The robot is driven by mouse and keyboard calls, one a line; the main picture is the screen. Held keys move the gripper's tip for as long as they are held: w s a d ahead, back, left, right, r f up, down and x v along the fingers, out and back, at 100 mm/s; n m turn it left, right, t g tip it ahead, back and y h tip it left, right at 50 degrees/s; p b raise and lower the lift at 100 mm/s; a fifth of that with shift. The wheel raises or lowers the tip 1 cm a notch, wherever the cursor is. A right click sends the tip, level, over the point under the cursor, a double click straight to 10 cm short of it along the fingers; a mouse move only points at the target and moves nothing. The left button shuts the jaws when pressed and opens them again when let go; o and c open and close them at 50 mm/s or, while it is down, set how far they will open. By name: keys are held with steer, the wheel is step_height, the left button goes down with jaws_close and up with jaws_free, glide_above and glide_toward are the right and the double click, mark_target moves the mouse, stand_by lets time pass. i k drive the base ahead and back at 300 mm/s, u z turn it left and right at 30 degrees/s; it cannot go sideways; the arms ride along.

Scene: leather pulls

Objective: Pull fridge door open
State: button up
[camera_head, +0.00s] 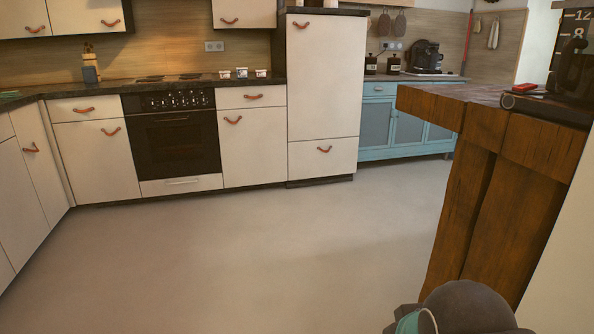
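A tall cream cabinet door (325,85), which looks like the fridge door, stands across the room, right of the oven. It appears shut. A brown leather pull (302,24) sits near its top left. Below it is a shut cream drawer or lower door with its own leather pull (324,149). A grey rounded part with a teal cap at the bottom right edge belongs to my arm. My gripper is not in view, and the arm is far from the fridge.
A thick wooden table (490,110) stands close on the right. Black oven (171,135) and cream cabinets with leather pulls line the back and left. A blue cabinet (400,125) stands right of the fridge. The grey floor (240,255) between is clear.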

mark_target(325, 54)
steer(key=z, duration=0.15)
steer(key=i, duration=1.9)
steer(key=u, duration=0.25)
steer(key=i, duration=1.9)
steer(key=u, duration=0.35)
